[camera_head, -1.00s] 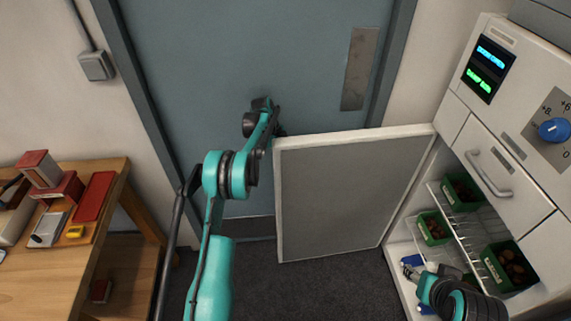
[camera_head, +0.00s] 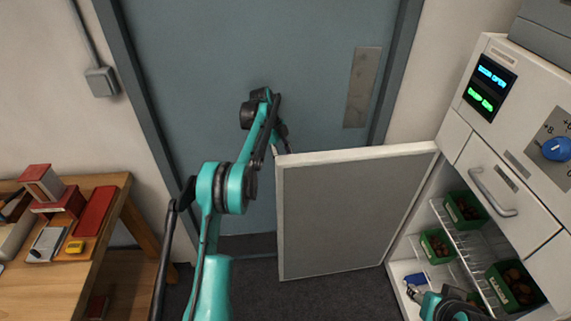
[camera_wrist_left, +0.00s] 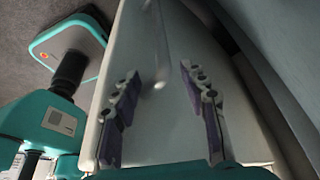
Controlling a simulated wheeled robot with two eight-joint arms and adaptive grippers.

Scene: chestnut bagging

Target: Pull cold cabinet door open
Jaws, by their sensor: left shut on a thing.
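The cold cabinet door (camera_head: 345,215) stands wide open in the head view, its grey inner face towards me and its hinge side at the cabinet (camera_head: 455,140) on the right. My left gripper (camera_head: 285,145) is at the door's free upper-left edge, partly hidden behind it. In the left wrist view its two purple-padded fingers (camera_wrist_left: 162,120) lie over the pale outer side of the door (camera_wrist_left: 160,135), shut on part of it; the exact contact is unclear. My right gripper (camera_head: 412,292) is low at the cabinet opening, small and partly out of frame.
Green boxes of chestnuts (camera_head: 465,208) stand on wire shelves inside the cabinet. A closed drawer (camera_head: 505,190) is above them. A wooden table (camera_head: 110,215) with red boxes is at left. A blue-grey room door (camera_head: 300,60) is close behind my left arm.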

